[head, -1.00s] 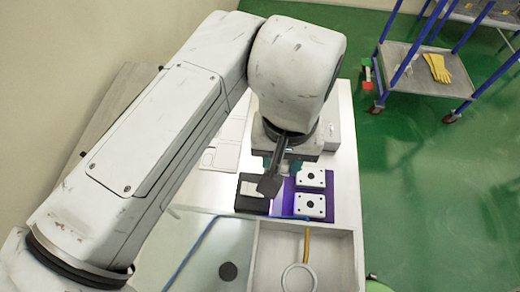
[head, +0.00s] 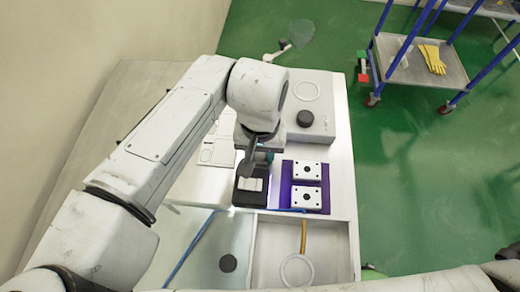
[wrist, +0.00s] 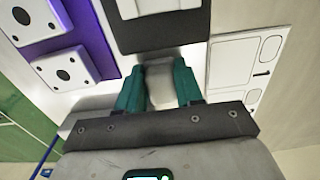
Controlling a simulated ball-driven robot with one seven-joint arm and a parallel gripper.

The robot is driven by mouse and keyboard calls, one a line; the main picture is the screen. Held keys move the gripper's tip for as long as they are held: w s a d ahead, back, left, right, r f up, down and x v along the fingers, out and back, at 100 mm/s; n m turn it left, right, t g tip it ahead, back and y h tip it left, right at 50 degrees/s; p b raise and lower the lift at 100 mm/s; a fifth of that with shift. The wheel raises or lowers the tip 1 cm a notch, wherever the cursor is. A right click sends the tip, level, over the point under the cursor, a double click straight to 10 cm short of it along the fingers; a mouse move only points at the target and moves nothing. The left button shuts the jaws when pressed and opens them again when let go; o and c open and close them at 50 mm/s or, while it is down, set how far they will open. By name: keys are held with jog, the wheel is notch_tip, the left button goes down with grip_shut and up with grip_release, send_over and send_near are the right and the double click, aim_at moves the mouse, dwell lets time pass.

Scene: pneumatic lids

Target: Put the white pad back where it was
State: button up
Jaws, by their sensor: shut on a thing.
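My gripper (wrist: 158,72), with teal fingers, is shut on a pale off-white piece that looks to be the white pad (wrist: 160,88). The fingers hide its sides. In the head view my gripper (head: 262,158) is just behind a black block (head: 249,199), and the held piece cannot be made out there. A white rectangular piece (head: 251,184) lies on top of the black block. In the wrist view the black block (wrist: 162,34) is just beyond the fingertips; a gap to the held piece is hard to judge.
A purple mat (head: 286,196) with two white holed plates (head: 306,171) lies right of the block. Flat white outlined panels (wrist: 247,62) are on the other side. A grey box with a black knob (head: 305,118) stands behind. A white-walled tray (head: 355,250) is in front.

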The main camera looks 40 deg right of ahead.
aim_at(260, 154)
jog(key=o, duration=0.9)
jog(key=shift+f, duration=0.1)
notch_tip(260, 154, up, 12)
jog(key=shift+r+b, duration=0.15)
jog(key=shift+b, duration=0.15)
